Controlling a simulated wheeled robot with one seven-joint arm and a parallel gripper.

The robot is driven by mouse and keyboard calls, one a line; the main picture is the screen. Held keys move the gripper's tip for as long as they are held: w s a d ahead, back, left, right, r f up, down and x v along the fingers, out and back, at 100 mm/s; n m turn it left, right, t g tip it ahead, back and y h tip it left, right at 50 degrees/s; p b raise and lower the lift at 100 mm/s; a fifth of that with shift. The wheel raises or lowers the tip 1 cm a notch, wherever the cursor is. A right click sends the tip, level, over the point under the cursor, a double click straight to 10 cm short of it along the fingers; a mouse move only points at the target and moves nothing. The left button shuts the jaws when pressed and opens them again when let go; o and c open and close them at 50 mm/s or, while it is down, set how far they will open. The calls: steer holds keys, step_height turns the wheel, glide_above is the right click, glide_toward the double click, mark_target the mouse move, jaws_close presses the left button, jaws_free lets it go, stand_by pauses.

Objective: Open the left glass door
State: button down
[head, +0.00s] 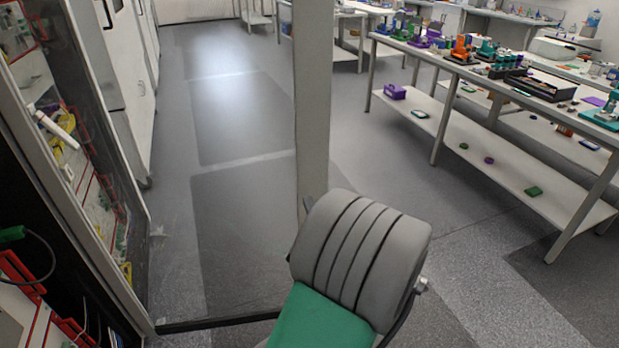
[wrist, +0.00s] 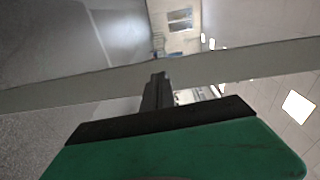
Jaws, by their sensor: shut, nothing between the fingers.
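The left glass door stands swung out from the cabinet in the head view. Its clear pane shows the floor behind it, its pale upright edge (head: 311,100) stands mid-picture, and its dark bottom rail (head: 215,322) runs low. In the wrist view the pale door edge (wrist: 90,87) crosses the picture as a slanted bar. My gripper (wrist: 160,77) is shut and empty, with its black fingers against or just in front of that bar; I cannot tell if they touch. In the head view my arm hides most of the gripper at the door edge.
The cabinet (head: 60,165) on the left shows red-edged shelves and cables inside. White cabinets (head: 125,75) stand beyond it. A workbench (head: 500,150) with a lower shelf and many small items stands at the right. The grey floor between is clear.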

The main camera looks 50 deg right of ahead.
steer(key=s+d+m+h, duration=0.1)
steer(key=s+d, duration=0.1)
steer(key=p, duration=0.5)
glide_toward(307, 166)
steer(key=shift+g, duration=0.3)
steer(key=x, duration=0.7)
steer(key=shift+a, duration=0.1)
steer(key=shift+r, duration=0.1)
